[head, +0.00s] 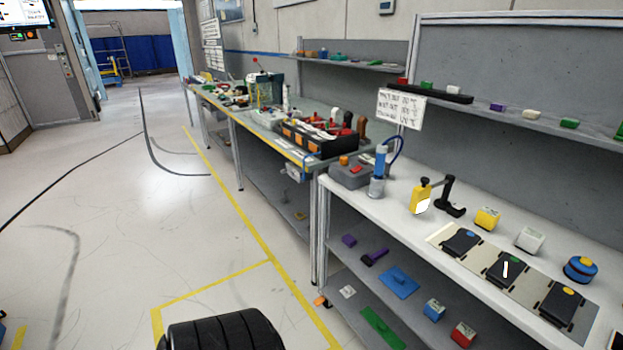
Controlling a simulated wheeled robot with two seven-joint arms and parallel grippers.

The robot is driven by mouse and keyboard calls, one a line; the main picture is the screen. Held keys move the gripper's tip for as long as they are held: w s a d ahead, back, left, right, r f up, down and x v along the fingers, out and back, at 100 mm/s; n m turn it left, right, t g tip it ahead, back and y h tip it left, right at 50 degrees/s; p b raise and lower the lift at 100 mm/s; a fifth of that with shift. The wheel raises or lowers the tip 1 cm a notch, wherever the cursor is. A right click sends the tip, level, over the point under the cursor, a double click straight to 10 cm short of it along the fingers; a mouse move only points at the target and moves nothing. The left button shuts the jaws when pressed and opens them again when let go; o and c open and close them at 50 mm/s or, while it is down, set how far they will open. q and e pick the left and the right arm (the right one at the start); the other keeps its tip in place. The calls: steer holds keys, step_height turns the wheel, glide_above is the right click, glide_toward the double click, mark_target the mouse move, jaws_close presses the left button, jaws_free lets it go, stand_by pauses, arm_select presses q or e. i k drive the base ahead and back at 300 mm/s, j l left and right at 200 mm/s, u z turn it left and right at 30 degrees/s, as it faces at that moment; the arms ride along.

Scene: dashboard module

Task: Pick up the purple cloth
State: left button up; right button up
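I cannot surely tell a purple cloth in the head view. A small purple piece (349,240) lies on the lower shelf of the near white bench, at its left end. Beside it lies a dark purple piece with a longer shape (376,257). A small purple block (498,107) sits on the upper shelf at the right. All are too small to tell whether any is cloth. Neither of my grippers is in view.
The near white bench (390,195) carries a yellow bottle (421,197), a black stand and several boxes. The floor (110,230) at the left is open.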

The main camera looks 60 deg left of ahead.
mark_target(348, 239)
steer(key=u, duration=1.65)
